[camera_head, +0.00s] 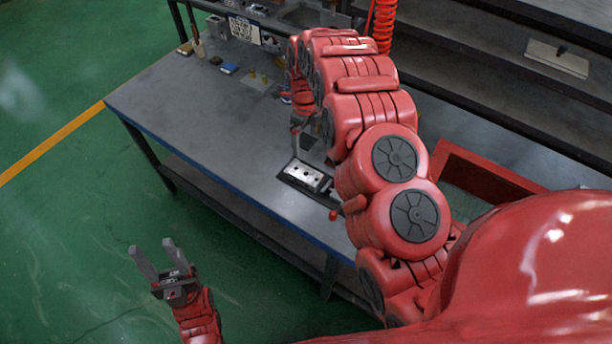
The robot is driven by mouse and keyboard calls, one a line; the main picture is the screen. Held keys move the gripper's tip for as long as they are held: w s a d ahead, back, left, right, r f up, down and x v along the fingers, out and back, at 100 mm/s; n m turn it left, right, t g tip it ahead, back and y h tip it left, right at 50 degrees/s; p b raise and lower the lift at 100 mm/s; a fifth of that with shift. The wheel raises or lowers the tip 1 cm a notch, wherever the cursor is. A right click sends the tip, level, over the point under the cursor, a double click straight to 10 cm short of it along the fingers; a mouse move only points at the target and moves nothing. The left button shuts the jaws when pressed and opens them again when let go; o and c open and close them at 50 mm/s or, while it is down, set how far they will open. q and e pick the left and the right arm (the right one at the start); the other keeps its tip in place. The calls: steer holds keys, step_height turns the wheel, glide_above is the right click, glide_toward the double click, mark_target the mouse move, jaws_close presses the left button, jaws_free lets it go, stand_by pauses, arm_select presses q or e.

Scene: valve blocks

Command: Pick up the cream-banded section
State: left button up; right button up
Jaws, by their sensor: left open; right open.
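I cannot make out a cream band on any part in the head view. A silver block with dark holes (304,174) sits in a dark holder on the grey workbench (235,150), near its front. My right arm reaches over the bench. Its gripper (297,142) points down just behind the block, partly hidden by the arm; it is open, and no part shows between its fingers. My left gripper (153,249) is open and empty, fingers up, over the green floor left of the bench.
Small blue-topped items (229,69) and yellowish fittings (258,79) lie at the bench's back left. A small red knob (334,215) sits by the block's holder. A red tray (480,172) is at the right. The bench's left part is clear.

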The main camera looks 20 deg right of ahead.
steer(key=b, duration=0.5)
glide_above(306, 174)
step_height(306, 174, down, 6)
step_height(306, 174, down, 4)
steer(key=p, duration=0.4)
steer(key=shift+w+f, duration=0.15)
steer(key=shift+f, duration=0.1)
steer(key=shift+w+f, duration=0.1)
steer(key=shift+f, duration=0.65)
steer(key=shift+s+f+p, duration=0.2)
steer(key=shift+f+p, duration=0.4)
steer(key=shift+p, duration=0.2)
steer(key=shift+f, duration=0.75)
steer(key=shift+f+b, duration=0.85)
steer(key=shift+f, duration=0.45)
steer(key=shift+r, duration=0.1)
